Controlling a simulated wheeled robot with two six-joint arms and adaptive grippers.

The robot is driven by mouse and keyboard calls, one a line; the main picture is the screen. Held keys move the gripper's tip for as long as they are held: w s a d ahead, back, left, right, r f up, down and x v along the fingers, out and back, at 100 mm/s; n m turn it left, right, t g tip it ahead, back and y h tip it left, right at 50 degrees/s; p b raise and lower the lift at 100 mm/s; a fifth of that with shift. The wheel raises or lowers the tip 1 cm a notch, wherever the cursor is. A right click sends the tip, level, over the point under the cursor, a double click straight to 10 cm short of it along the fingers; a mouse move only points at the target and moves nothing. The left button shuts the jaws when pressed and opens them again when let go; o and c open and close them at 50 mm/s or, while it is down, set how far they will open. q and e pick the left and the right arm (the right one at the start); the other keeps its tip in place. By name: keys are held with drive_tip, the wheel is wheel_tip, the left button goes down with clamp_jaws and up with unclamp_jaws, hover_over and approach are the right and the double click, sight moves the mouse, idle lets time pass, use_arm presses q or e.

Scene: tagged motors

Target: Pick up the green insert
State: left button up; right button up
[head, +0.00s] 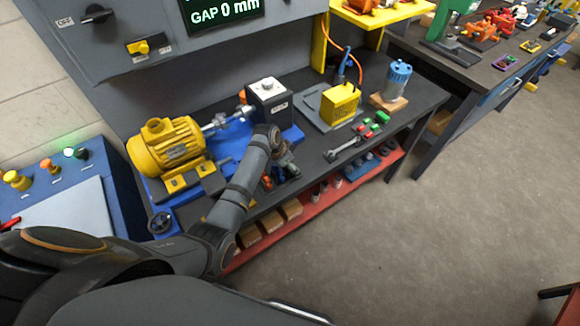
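Small green and red pieces lie close together on the dark bench top, right of the middle in the head view. One green piece (382,117) is at the back right of this group; it looks like a green insert, but its shape is too small to make out. My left arm reaches in from the lower left, and its gripper (284,172) hangs near the bench's front edge, left of the green piece and apart from it. The gripper is small and dark, partly hidden by my own arm, so its finger opening is unclear. My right gripper is out of view.
A yellow motor (167,146) coupled to a grey unit (268,103) stands on a blue base at left. A wrench (345,149) lies before the coloured pieces. A yellow box (340,103) and a blue-grey cylinder (397,80) stand behind. A red shelf (330,196) runs below.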

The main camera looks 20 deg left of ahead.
use_arm(q)
wheel_tip(320, 180, up, 8)
drive_tip(key=p, duration=0.8)
drive_tip(key=shift+f, duration=0.2)
drive_tip(key=s+a, duration=0.2)
drive_tip(key=s, duration=1.6)
drive_tip(key=shift+a+f, duration=0.15)
drive_tip(key=shift+f, duration=0.25)
